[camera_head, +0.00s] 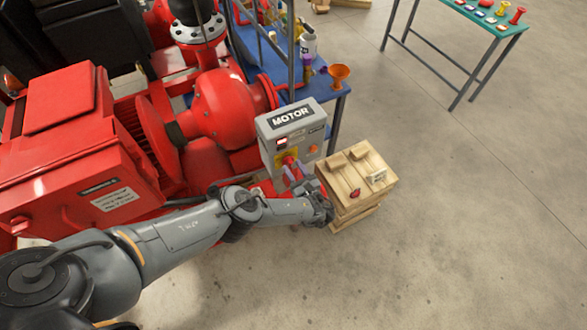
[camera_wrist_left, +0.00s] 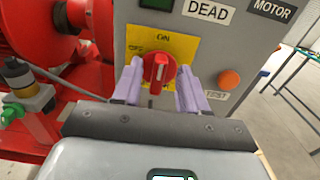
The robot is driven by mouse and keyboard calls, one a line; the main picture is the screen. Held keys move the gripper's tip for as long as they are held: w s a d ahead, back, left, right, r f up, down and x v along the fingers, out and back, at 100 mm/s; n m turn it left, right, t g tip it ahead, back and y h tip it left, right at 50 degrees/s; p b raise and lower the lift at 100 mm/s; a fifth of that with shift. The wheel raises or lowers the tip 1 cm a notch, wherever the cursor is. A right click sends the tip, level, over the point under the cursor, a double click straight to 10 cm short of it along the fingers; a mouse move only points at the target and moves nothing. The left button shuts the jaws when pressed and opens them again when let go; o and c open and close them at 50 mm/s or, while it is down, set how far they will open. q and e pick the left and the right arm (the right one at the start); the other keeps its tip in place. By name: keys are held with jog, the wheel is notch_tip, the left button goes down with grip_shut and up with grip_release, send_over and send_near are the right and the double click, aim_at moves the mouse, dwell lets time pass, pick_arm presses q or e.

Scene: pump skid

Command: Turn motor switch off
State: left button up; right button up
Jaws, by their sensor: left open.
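The motor switch is a red rotary knob (camera_wrist_left: 156,68) on a yellow plate (camera_wrist_left: 185,47) on the grey motor box (camera_head: 290,130). In the left wrist view the knob's handle stands about upright, towards the "ON" label above it; lettering at the plate's left is partly legible. My left gripper (camera_wrist_left: 162,85) is open, with its pale purple fingers on either side of the knob. I cannot tell whether they touch it. My right gripper is in neither view.
An orange button (camera_wrist_left: 229,80) is close to the right finger. A wooden crate (camera_head: 342,200) stands right of the box. The red motor and pump (camera_head: 90,150) fill the left. A blue table (camera_head: 335,88) is behind; open floor lies right.

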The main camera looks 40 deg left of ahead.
pick_arm(q)
jog(key=shift+w+a, duration=0.15)
jog(key=shift+a, duration=0.15)
grip_shut()
